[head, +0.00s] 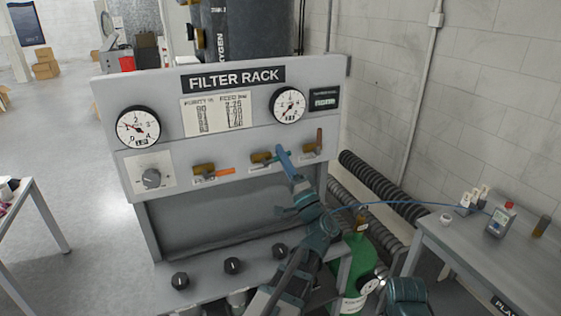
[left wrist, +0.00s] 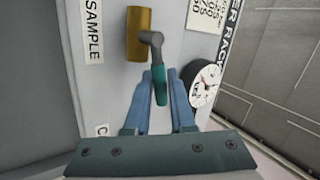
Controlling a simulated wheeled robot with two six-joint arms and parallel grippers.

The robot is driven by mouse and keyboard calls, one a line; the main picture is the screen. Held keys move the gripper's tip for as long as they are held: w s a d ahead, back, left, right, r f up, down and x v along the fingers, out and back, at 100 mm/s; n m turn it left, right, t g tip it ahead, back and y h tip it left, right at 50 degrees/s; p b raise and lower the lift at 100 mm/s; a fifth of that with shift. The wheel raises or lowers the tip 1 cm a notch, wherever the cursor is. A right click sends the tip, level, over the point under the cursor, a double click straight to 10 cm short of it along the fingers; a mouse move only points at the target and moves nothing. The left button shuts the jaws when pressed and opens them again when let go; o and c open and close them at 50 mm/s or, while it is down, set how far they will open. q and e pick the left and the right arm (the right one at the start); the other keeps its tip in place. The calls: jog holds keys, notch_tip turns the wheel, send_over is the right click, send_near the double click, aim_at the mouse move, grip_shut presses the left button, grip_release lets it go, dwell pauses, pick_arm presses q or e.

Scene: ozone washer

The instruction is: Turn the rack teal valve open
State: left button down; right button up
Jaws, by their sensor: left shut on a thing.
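The rack teal valve is the middle one of three on the FILTER RACK panel. Its brass body (head: 261,158) shows in the head view and also in the left wrist view (left wrist: 139,36). Its teal handle (left wrist: 160,88) points sideways to the rack's right, roughly in line with the body. My left gripper (head: 283,156) is at this handle. In the left wrist view its two blue fingers (left wrist: 162,85) lie on either side of the handle, shut on it. The fingers partly hide the handle in the head view. My right gripper's fingers are not visible.
An orange-handled valve (head: 211,173) is left of the teal one. A brown-handled valve (head: 314,148) with its handle up stands close on the right. Gauges (head: 288,105) sit above. Black knobs (head: 233,265) line the lower ledge. A green cylinder (head: 355,258) and side table (head: 485,255) are right.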

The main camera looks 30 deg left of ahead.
pick_arm(q)
jog(key=shift+d+f+m+t+h+b, duration=0.1)
jog(key=shift+f+m+t+h+b, duration=0.2)
jog(key=shift+m+t, duration=0.4)
jog(key=shift+a+f+m+t+h+b, duration=0.15)
jog(key=shift+m+t+h, duration=0.25)
jog(key=shift+m, duration=0.55)
jog(key=shift+d+f+m+t+h+b, duration=0.2)
jog(key=shift+m+t+h, duration=0.1)
jog(key=shift+m+t, duration=0.45)
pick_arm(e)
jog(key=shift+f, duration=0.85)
pick_arm(q)
jog(key=shift+m, duration=0.4)
jog(key=c, duration=0.8)
grip_release()
jog(key=shift+w, duration=0.1)
jog(key=shift+o, duration=0.2)
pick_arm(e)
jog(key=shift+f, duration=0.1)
